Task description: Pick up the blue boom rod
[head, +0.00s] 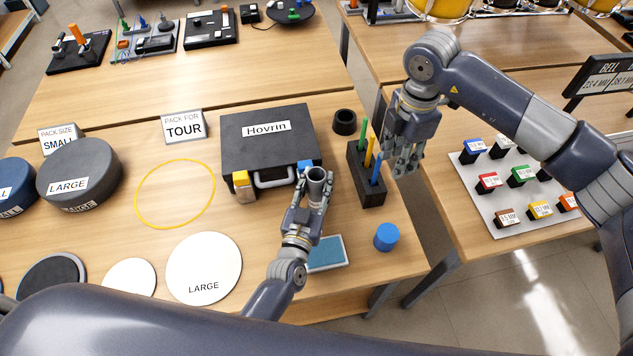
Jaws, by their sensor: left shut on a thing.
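The blue boom rod (376,169) stands upright in a black holder block (372,194), in front of a yellow rod (370,152) and a green rod (363,134). My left gripper (316,188) is shut on a small grey cylinder (317,174) with a dark open top, left of the holder and in front of the black case. My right gripper (405,168) hangs fingers down, right of the holder. Its fingers look apart and empty, and it does not touch the rods.
A black case (266,150) labelled Hovrin lies left of the holder. A black ring-shaped cup (344,122) stands behind it, and a blue cylinder (386,237) and blue pad (327,253) lie in front. A gap separates this table from the right one with its grey tray (500,222).

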